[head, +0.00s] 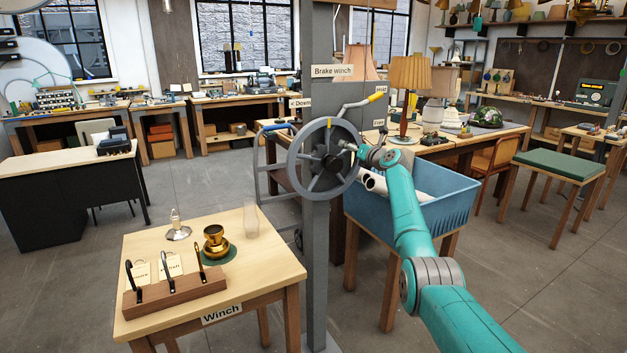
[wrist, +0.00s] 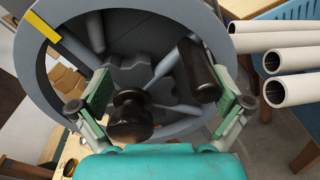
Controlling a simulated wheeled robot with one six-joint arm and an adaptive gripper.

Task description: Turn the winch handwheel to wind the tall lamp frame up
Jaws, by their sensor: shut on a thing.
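The winch handwheel (head: 292,160) is a grey spoked wheel on a tall grey post (head: 316,240), under a "Brake winch" sign (head: 332,72). My gripper (head: 350,150) is at the wheel's right side. In the wrist view the wheel's rim (wrist: 50,98) carries a yellow mark (wrist: 40,26). There my gripper's fingers (wrist: 165,102) stand on either side of a dark round knob (wrist: 130,117) and a dark cylindrical grip (wrist: 199,72). The gripper is shut on the handwheel, but the exact contact is hard to see. I cannot pick out the tall lamp frame.
A lever with a yellow tip (head: 376,97) juts out above the wheel. A blue crate (head: 440,210) with white tubes (head: 376,184) stands just right of the post. A wooden table signed "Winch" (head: 265,280) with a brass piece (head: 215,243) stands at front left.

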